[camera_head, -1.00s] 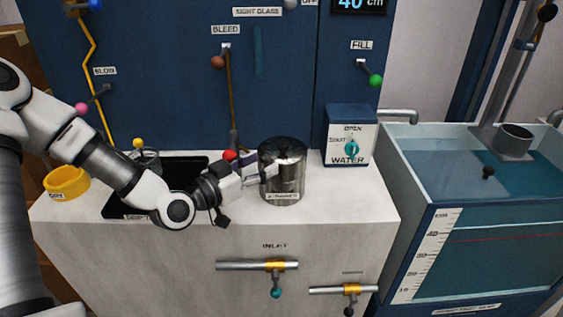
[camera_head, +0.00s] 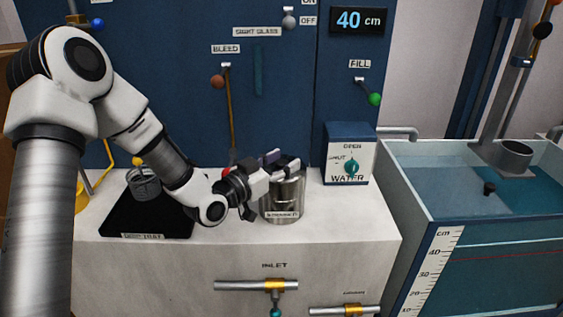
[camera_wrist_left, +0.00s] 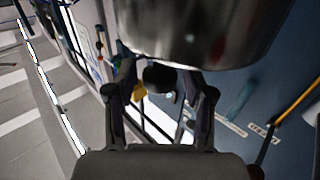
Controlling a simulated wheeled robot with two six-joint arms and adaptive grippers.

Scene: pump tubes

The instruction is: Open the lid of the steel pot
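The steel pot (camera_head: 296,197) stands on the white counter, upright, with a label low on its front. My left gripper (camera_head: 280,160) is over the top of the pot and hides much of the lid and its knob in the head view. In the left wrist view the shiny steel pot (camera_wrist_left: 195,30) fills the top, upside down. The dark round lid knob (camera_wrist_left: 159,75) shows just under it, between the two fingers of my left gripper (camera_wrist_left: 160,82). The fingers are apart on either side of the knob, with a gap visible. My right gripper is not in view.
A black tray (camera_head: 120,215) with a small grey metal item (camera_head: 143,184) lies left of the pot. The water box (camera_head: 349,150) stands close on the right. The blue panel (camera_head: 180,90) with levers rises behind. A water tank (camera_head: 425,195) is at the far right.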

